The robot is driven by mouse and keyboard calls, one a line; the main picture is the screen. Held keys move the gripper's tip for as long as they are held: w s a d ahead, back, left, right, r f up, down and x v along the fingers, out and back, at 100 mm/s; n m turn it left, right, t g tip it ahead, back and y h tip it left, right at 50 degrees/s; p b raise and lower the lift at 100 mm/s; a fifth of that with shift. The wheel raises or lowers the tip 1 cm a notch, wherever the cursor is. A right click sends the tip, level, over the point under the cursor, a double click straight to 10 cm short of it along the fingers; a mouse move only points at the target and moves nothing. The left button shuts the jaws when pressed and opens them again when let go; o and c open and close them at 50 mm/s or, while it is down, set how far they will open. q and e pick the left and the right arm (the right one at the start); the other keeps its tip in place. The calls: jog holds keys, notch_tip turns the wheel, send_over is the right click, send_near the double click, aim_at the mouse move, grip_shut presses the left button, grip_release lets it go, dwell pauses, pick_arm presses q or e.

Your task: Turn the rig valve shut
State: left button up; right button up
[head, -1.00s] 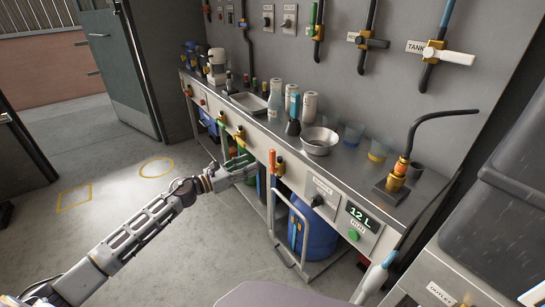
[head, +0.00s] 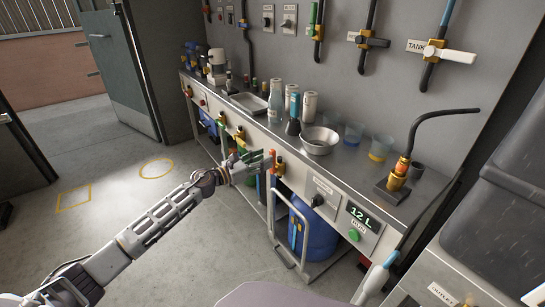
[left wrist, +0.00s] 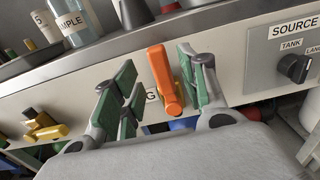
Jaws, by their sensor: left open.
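The valve with the orange handle (left wrist: 163,78) is on the front panel under the counter; of its label only a "G" shows. The handle (head: 272,161) points upward in the head view, and its yellow body is below. My left gripper (head: 263,160) is at the counter front with its green-padded fingers pointing at this valve. In the left wrist view the left gripper (left wrist: 156,80) is open, with one finger on each side of the orange handle. I see a gap on both sides, so the handle looks ungripped. The right gripper is not in view.
A yellow-handled valve (left wrist: 45,131) is left of the orange one. To the right is the black source selector knob (head: 317,200). The counter edge runs just above the gripper; a metal bowl (head: 319,141) and bottles stand on it. A blue drum (head: 318,235) sits below.

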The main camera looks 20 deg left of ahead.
aim_at(273, 162)
pick_arm(q)
jog(key=shift+x, duration=2.45)
grip_shut()
